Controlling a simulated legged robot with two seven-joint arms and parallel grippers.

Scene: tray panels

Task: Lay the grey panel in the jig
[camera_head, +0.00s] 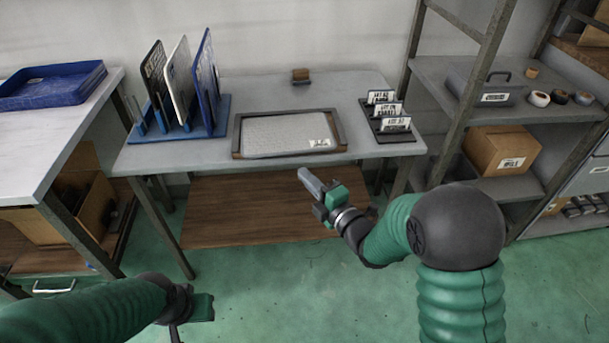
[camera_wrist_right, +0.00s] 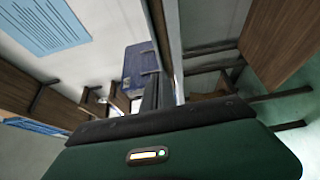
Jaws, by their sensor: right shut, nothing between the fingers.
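The grey panel (camera_head: 285,134) is a pale speckled sheet with a small white label near its front right corner. It lies flat on the table within the dark-rimmed jig (camera_head: 239,135); I cannot tell whether it is fully seated. My right gripper (camera_head: 306,179) is shut and empty, in front of the table's front edge, below and to the right of the jig. My left gripper (camera_head: 200,307) is low at the bottom left, far from the jig, and its fingers are not clear. The right wrist view shows neither the panel nor the jig clearly.
A blue rack (camera_head: 180,132) holds upright panels, black (camera_head: 155,75), white (camera_head: 180,80) and blue (camera_head: 205,75), left of the jig. A dark holder with white cards (camera_head: 395,124) stands at the right. A small brown block (camera_head: 300,76) sits behind. A shelf unit (camera_head: 430,68) stands right.

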